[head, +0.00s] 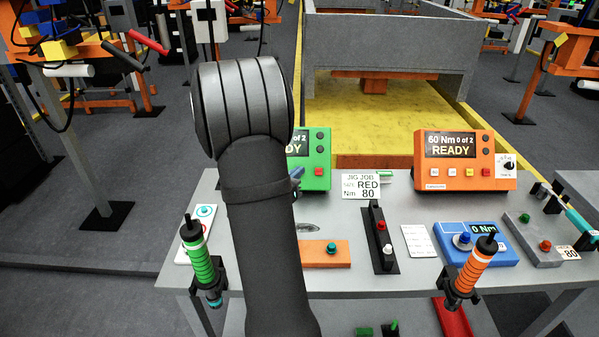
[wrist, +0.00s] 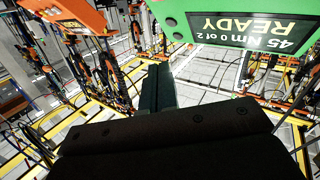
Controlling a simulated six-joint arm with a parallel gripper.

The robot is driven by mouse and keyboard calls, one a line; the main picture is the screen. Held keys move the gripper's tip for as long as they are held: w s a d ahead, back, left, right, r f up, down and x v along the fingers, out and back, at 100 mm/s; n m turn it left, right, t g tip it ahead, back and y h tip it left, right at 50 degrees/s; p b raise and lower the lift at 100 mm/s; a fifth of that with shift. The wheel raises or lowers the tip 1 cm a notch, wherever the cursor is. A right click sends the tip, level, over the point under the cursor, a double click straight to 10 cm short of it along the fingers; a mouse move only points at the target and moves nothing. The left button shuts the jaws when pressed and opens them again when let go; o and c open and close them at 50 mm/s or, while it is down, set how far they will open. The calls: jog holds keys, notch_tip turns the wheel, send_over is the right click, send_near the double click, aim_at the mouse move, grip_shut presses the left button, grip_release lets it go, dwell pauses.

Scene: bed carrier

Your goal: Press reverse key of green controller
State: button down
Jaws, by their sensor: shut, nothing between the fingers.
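The green controller (head: 320,158) stands at the back of the bench, its left part hidden behind my arm in the head view. My gripper (wrist: 157,75) is shut and empty, left of the controller there; contact cannot be told.
An orange controller (head: 480,178) reading "60 Nm" stands to the right. A job card (head: 361,187), an orange button box (head: 315,258), a black switch strip (head: 386,262) and a blue box (head: 490,252) lie on the bench. Green (head: 200,258) and orange (head: 473,270) handled tools stand along the front edge.

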jog(key=w+f, duration=0.5)
jog(key=w, duration=0.2)
jog(key=shift+f, duration=0.2)
jog(key=shift+w, duration=0.1)
dwell(2.2)
jog(key=shift+w+f, duration=0.25)
jog(key=shift+w+f, duration=0.3)
jog(key=shift+w, duration=0.05)
dwell(0.7)
dwell(0.3)
jog(key=shift+s+r, duration=0.55)
jog(key=shift+s, duration=0.15)
jog(key=shift+s+r, duration=0.8)
jog(key=shift+s, duration=0.2)
jog(key=shift+s+r, duration=0.75)
jog(key=shift+s, duration=0.25)
